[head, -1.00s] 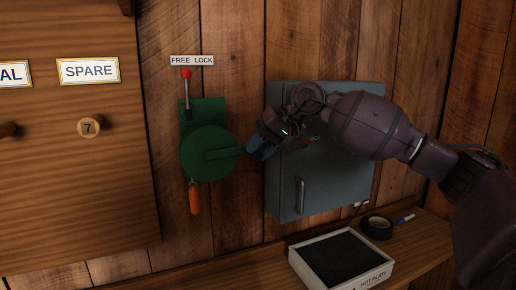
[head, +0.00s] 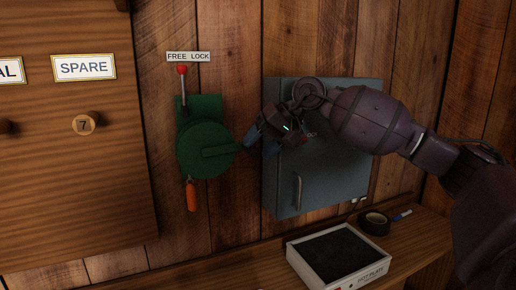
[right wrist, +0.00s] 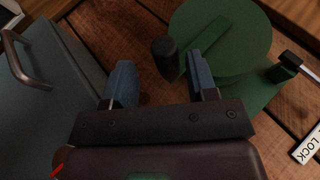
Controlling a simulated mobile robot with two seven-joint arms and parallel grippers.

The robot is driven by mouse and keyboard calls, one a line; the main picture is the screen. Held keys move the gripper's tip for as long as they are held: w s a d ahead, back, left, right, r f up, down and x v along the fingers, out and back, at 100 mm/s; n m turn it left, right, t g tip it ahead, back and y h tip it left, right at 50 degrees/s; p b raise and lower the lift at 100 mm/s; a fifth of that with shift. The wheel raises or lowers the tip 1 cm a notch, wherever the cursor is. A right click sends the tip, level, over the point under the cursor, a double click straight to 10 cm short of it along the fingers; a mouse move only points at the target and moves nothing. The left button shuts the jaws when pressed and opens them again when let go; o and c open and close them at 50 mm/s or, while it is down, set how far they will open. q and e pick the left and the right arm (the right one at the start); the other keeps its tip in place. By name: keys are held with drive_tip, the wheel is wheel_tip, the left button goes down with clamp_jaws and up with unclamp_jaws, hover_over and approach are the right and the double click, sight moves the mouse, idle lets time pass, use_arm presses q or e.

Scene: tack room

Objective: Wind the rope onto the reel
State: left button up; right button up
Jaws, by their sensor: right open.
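The green reel (head: 200,163) is mounted on the plank wall, its crank arm (head: 218,151) pointing right. In the right wrist view the crank's dark knob (right wrist: 165,58) shows between the two blue fingers, with a gap on both sides. My right gripper (head: 255,143) is open at the crank's outer end. A red-tipped lever (head: 182,72) stands above the reel under a FREE LOCK label (head: 188,57), nearer the word FREE. An orange piece (head: 192,196) hangs below the reel; I cannot tell whether it is the rope's end. No wound rope is discernible. My left gripper is not in view.
A grey-blue cabinet (head: 330,180) with a handle is behind and below my right arm. A shelf holds a white-rimmed tray (head: 346,282), black tape (head: 374,224) and a marker (head: 401,215). A wooden board with pegs (head: 70,200) is at the left.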

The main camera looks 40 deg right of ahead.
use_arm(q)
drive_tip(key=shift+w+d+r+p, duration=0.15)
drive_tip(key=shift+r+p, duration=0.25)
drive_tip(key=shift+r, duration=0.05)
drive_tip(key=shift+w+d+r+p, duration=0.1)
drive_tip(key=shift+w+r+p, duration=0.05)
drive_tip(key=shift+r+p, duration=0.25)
use_arm(e)
drive_tip(key=v, duration=0.9)
drive_tip(key=shift+s, duration=0.25)
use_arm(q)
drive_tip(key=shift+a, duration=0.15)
use_arm(e)
drive_tip(key=shift+d+r, duration=0.15)
